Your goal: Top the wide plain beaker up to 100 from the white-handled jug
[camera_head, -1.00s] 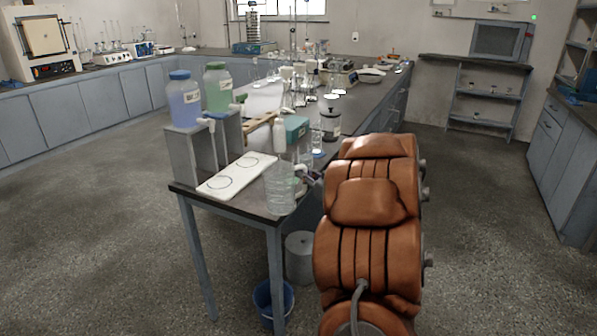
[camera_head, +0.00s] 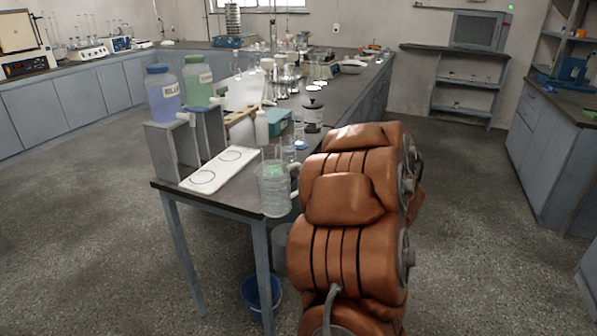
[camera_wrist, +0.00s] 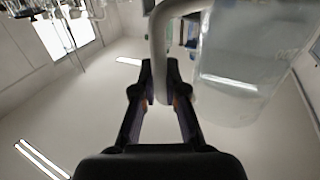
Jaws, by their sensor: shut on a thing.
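My gripper (camera_wrist: 162,82) is shut on the white handle (camera_wrist: 158,45) of a clear jug, seen in the wrist view. The jug's see-through wall (camera_wrist: 245,75) fills the right of that view. In the head view the jug (camera_head: 275,196) is at the table's front corner, with a pale green tint near its top. My arm hides the gripper there. I cannot tell whether the jug touches the table. Small clear glassware (camera_head: 288,150) stands just behind it. I cannot tell which piece is the wide plain beaker, and no fill level can be read.
A white board (camera_head: 219,168) with two ring marks lies left of the jug. Blue (camera_head: 163,97) and green (camera_head: 198,80) tapped jars stand on grey stands behind it. A teal box (camera_head: 277,122), a white bottle (camera_head: 261,128) and more glassware crowd the bench. A blue bucket (camera_head: 262,296) is on the floor.

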